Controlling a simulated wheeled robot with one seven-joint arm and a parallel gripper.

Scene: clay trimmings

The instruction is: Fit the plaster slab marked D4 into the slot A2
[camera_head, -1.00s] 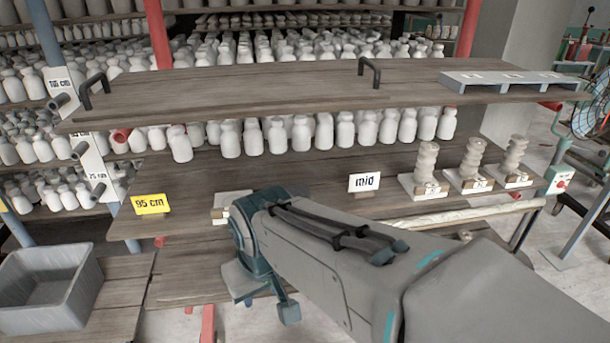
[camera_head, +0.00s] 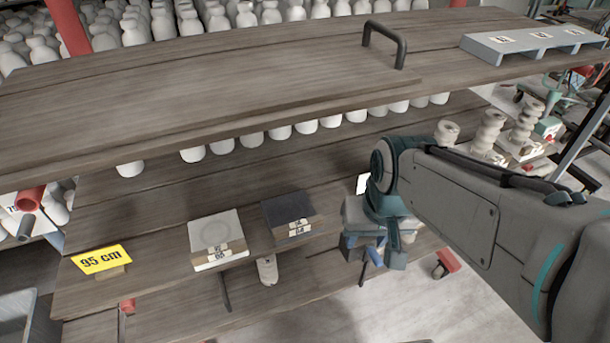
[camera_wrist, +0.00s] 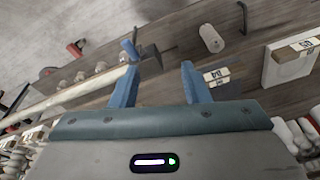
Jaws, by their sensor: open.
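A white slab (camera_head: 217,232) with a faint ring on its face and a dark slab (camera_head: 290,212) lie on the lower wooden shelf. Each has a small label on its front edge. The labels are too blurred to tell surely which reads D4. In the wrist view, the white slab (camera_wrist: 285,68) is at right, and a label (camera_wrist: 216,77) shows just right of my fingers. My gripper (camera_head: 372,250) is right of the dark slab at the shelf's front. Its blue fingers are apart and empty in the wrist view (camera_wrist: 158,65). A grey slotted rack (camera_head: 520,50) sits on the upper shelf; its labels are hard to read.
The upper shelf (camera_head: 200,90) overhangs the lower one and carries a black handle (camera_head: 385,45). A yellow 95 cm sign (camera_head: 101,259) stands at lower left. Stacked pale pieces on bases (camera_head: 487,135) stand at right. A small pale bottle (camera_head: 267,270) shows below the shelf edge.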

